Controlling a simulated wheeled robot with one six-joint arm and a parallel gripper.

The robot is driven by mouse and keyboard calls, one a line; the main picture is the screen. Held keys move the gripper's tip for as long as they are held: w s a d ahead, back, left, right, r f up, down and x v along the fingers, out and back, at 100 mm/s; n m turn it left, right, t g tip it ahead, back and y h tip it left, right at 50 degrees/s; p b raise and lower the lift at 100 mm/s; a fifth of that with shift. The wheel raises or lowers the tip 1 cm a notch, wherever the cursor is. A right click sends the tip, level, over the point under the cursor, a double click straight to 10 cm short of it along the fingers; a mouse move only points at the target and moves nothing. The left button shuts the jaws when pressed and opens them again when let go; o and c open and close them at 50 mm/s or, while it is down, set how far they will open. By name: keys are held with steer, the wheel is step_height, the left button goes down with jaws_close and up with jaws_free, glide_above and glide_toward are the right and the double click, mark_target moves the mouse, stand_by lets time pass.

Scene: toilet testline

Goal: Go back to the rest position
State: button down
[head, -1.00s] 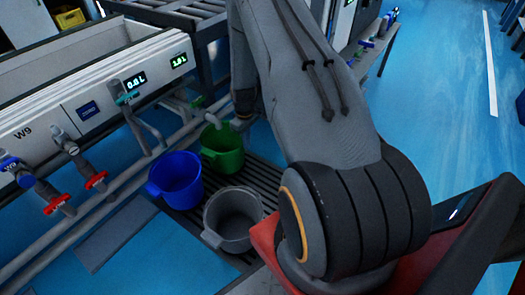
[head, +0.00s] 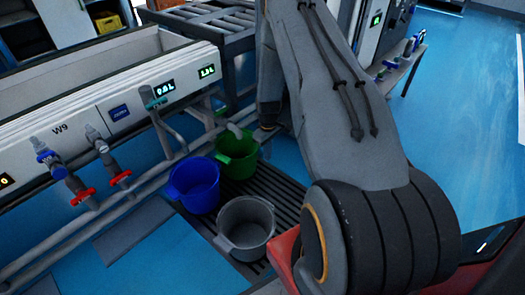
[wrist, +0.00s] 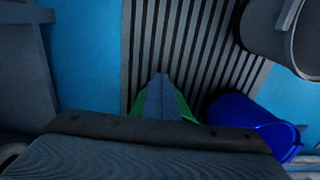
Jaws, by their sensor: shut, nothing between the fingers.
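My gripper (wrist: 160,85) shows in the wrist view with its two fingers pressed together, shut and empty, pointing over a dark slatted grate (wrist: 185,45). Green shows along both sides of the fingers; I cannot tell whether it belongs to them or to something below. In the head view my arm reaches down beside the green bucket (head: 237,153), and the fingertips cannot be made out there. A blue bucket (head: 193,186) and a grey bucket (head: 245,228) stand near it on the grate. The wrist view shows the blue bucket (wrist: 255,122) and the grey bucket (wrist: 285,38) to the right.
A white panel marked W9 (head: 100,95) with red and blue valves (head: 85,195) and pipes runs along the left. A metal rack (head: 215,30) stands behind. A bench with small valves (head: 400,70) is at the upper right. Blue floor (head: 445,120) is clear at right.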

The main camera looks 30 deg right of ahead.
step_height(320, 180, up, 9)
steer(key=p, duration=0.2)
steer(key=shift+w+a, duration=0.15)
steer(key=shift+w, duration=0.2)
steer(key=shift+a+r, duration=0.1)
